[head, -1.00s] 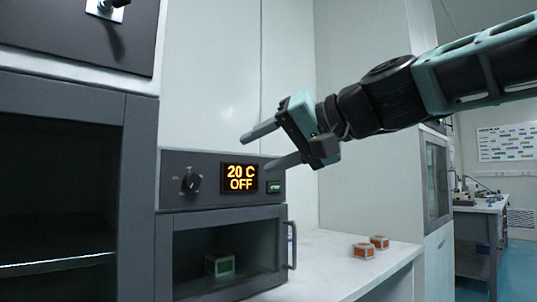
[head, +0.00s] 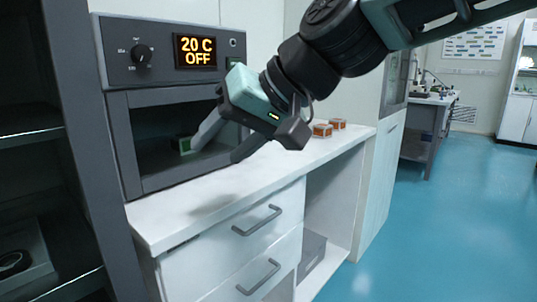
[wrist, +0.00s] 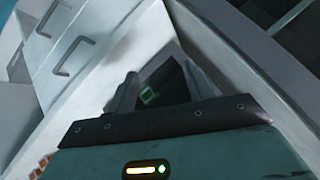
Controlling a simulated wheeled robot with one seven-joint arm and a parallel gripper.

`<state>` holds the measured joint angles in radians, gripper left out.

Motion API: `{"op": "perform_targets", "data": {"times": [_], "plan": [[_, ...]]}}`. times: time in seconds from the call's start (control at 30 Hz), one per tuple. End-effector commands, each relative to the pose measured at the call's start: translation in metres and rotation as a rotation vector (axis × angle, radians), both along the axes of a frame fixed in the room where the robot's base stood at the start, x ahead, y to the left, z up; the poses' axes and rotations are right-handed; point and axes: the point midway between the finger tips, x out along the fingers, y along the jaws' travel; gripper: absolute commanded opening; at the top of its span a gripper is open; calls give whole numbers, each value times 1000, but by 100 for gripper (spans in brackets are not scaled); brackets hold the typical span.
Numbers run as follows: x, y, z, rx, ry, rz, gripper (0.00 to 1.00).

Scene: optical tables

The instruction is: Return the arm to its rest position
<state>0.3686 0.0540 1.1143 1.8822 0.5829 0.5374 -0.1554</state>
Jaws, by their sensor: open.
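My gripper (head: 222,145) is in front of the oven (head: 118,135) in the head view, its two fingers spread apart with nothing between them. The fingers point left and down, over the white counter. The oven display (head: 195,51) reads 20 C OFF. A green block (head: 184,145) shows inside the oven's window, partly hidden by a finger. In the wrist view the open gripper (wrist: 155,92) shows at the middle, with the green block (wrist: 148,96) beyond, between the fingers in the picture.
Two orange boxes (head: 322,130) stand on the white counter (head: 215,185) behind my gripper. White drawers (head: 250,235) with grey handles are below the counter. A dark cabinet (head: 35,130) is at the left. The blue floor (head: 430,215) at the right is clear.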

Motion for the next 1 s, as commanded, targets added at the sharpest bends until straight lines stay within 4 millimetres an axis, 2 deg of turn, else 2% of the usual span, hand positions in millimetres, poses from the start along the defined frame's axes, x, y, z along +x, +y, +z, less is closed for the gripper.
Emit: {"op": "perform_targets", "data": {"times": [0.03,0.1,0.2,0.3,0.5,0.73,0.8,1.0], "plan": [[-19,-9,-32,-83,24,24,52],[-40,-28,-72,-193,54,45,52],[-71,-62,-120,-339,95,77,52],[-99,-97,-156,-459,132,103,52],[-140,-153,-198,-621,186,143,52],[-180,-208,-228,-759,239,189,52],[-177,-206,-206,-752,236,182,52],[-176,-205,-171,-750,237,181,52]]}}
